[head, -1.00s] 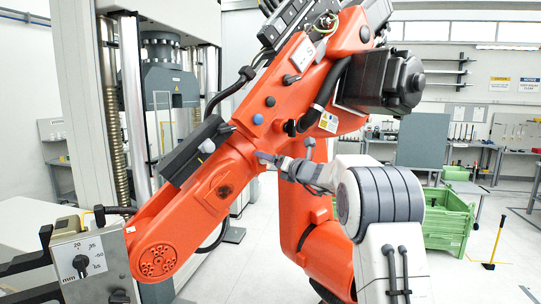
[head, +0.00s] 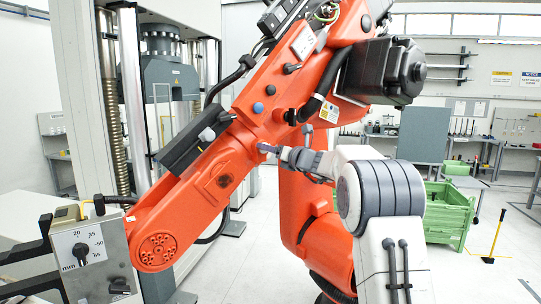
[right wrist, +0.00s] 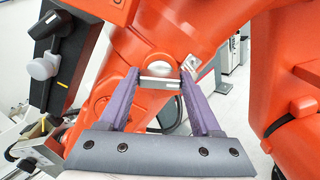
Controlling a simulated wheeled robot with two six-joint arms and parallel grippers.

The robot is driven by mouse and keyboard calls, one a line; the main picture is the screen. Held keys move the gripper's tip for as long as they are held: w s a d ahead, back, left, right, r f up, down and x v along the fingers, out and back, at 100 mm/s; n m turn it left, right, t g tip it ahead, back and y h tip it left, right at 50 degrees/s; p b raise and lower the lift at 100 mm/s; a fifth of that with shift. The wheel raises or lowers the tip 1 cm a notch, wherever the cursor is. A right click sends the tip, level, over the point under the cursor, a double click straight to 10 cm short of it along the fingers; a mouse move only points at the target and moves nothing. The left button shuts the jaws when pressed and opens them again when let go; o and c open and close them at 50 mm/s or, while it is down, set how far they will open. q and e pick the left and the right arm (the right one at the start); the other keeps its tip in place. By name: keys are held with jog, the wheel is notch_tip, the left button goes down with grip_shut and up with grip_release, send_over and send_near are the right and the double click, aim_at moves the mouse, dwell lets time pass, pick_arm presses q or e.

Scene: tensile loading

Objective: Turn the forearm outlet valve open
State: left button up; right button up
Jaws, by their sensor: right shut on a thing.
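My right gripper (head: 264,148) reaches in from the right to the elbow area of the orange robot arm (head: 183,205). In the right wrist view its two purple fingers (right wrist: 160,82) are shut on a short pale metal bar (right wrist: 158,83), which looks like the handle of the forearm outlet valve. My left gripper is not in view.
A black box with a grey knob (head: 207,134) sits on the forearm near my right gripper. A dial box marked in mm (head: 88,258) stands at lower left. A tall testing frame (head: 165,80) is behind. Green crates (head: 448,215) stand at right on open floor.

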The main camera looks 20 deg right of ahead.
jog(key=shift+s+a+n+b, duration=0.1)
jog(key=shift+a+n+b, duration=0.05)
jog(key=shift+n+b, duration=4.2)
jog(key=shift+a+n+b, duration=0.1)
jog(key=shift+n+b, duration=2.8)
jog(key=shift+n, duration=2.85)
jog(key=o, duration=1.4)
jog(key=shift+f, duration=0.1)
